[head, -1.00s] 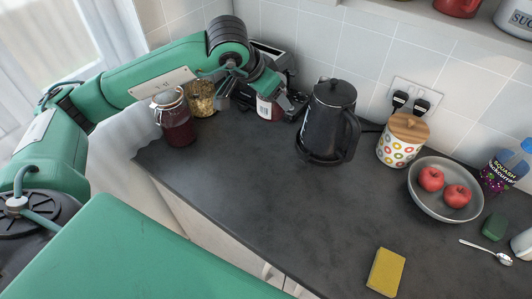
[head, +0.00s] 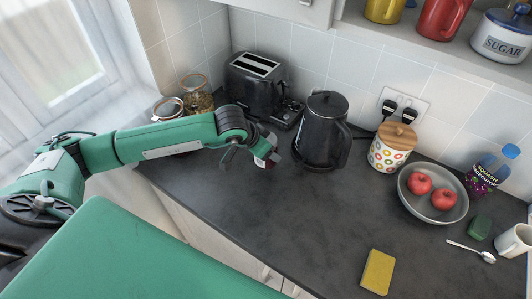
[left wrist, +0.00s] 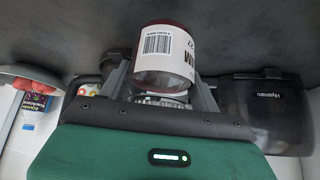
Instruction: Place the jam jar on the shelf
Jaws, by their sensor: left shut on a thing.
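The shelf (head: 400,36) is at the top right, above the counter. My right gripper is not in view.
The kettle (head: 322,130), toaster (head: 258,85), dotted canister (head: 390,152) and fruit bowl (head: 433,210) stand on the counter. The middle counter (head: 300,205) is clear.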

